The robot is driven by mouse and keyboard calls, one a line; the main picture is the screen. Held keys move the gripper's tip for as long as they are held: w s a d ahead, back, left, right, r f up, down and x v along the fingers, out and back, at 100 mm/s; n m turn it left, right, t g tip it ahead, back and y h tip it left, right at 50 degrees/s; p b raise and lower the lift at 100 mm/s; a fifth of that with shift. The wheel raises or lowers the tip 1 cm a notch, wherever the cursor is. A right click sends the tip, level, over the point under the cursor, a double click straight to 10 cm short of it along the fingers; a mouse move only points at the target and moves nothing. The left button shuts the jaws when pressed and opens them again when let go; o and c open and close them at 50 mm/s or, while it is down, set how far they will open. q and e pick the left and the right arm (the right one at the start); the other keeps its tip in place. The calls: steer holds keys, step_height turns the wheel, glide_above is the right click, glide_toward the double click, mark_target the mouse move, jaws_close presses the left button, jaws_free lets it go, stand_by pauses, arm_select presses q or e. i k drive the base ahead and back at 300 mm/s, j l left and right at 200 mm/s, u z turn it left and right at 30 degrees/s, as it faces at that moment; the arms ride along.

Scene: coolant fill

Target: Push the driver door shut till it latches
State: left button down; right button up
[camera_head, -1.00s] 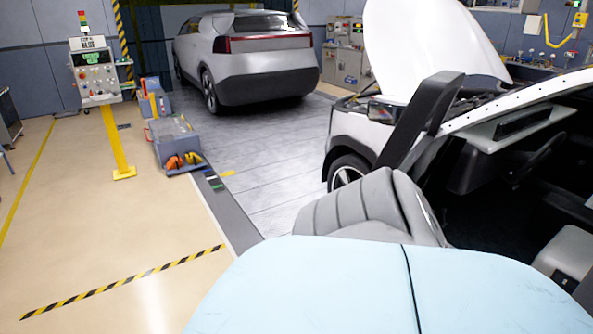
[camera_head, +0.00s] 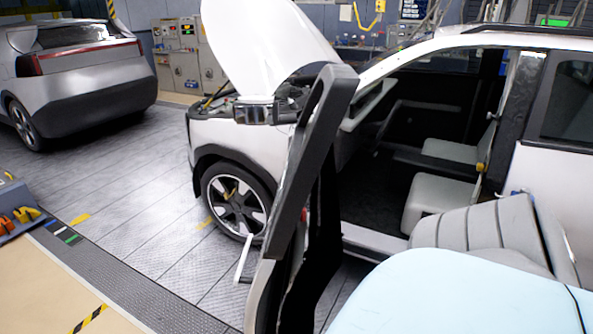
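The driver door (camera_head: 301,165) stands wide open, swung out from the car and seen nearly edge-on, with its dark frame leaning across the middle of the view. A thin white bar (camera_head: 243,258) sticks out at its outer side; I cannot tell if it is the handle. The white car body (camera_head: 562,180) is at right, with the door opening uncovered and the light seats (camera_head: 436,197) and dark cabin floor visible. The lower part of the door runs out of the picture. Neither of my grippers is in view.
The front wheel (camera_head: 237,200) is left of the door, under the raised white hood (camera_head: 265,40). A side mirror (camera_head: 257,110) sits beside the frame. A silver car (camera_head: 85,75) stands at the back left. The metal floor (camera_head: 140,210) left of the door is clear.

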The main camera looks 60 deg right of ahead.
mark_target(301, 250)
steer(key=i+z, duration=0.15)
steer(key=z, duration=0.25)
steer(key=i+z, duration=0.15)
steer(key=z, duration=0.25)
steer(key=i+z, duration=0.1)
steer(key=z, duration=0.35)
steer(key=i+j+z, duration=0.1)
steer(key=z, duration=0.3)
steer(key=i+l+z, duration=0.15)
steer(key=z, duration=0.15)
steer(key=i+l+z, duration=0.1)
steer(key=z, duration=0.25)
steer(key=i+j, duration=0.05)
steer(key=i, duration=0.05)
